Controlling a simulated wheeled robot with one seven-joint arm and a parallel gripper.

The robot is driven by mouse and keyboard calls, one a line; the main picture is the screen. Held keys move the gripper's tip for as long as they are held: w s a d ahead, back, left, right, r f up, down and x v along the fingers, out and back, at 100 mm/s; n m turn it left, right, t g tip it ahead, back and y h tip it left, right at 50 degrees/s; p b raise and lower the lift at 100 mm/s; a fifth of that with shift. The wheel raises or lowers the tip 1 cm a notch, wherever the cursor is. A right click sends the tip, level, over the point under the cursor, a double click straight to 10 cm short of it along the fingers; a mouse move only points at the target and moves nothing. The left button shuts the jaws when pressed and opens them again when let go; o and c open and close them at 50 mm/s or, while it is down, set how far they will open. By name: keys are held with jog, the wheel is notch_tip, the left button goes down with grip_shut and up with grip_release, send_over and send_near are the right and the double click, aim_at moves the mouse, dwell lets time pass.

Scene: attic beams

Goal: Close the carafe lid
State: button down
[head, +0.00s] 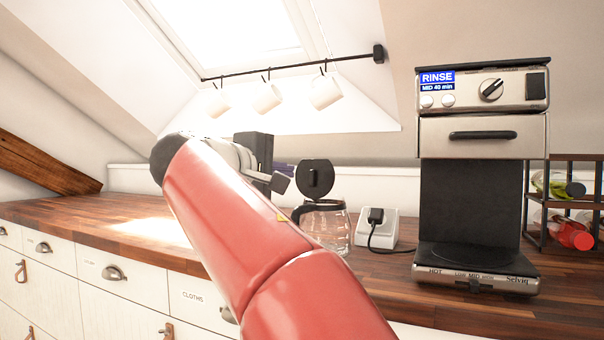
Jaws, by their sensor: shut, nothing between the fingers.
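The glass carafe (326,226) stands on the wooden counter near the middle of the head view. Its black lid (315,178) is raised and stands upright above the rim. My red arm crosses in front and hides the carafe's lower left part. My gripper (280,182) is just left of the lid, apart from it as far as I can tell. It is shut and empty, with its fingertips small and dark in this view.
A coffee machine (480,137) with a RINSE display stands to the right. A white socket box (376,230) with a black plug sits beside the carafe. A bottle rack (563,190) is at far right. Mugs (266,97) hang from a rail above. The left counter is clear.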

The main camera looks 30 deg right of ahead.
aim_at(312, 173)
jog(key=x, duration=0.7)
jog(key=shift+f+p, duration=0.1)
jog(key=shift+p, duration=0.2)
jog(key=shift+s, duration=0.15)
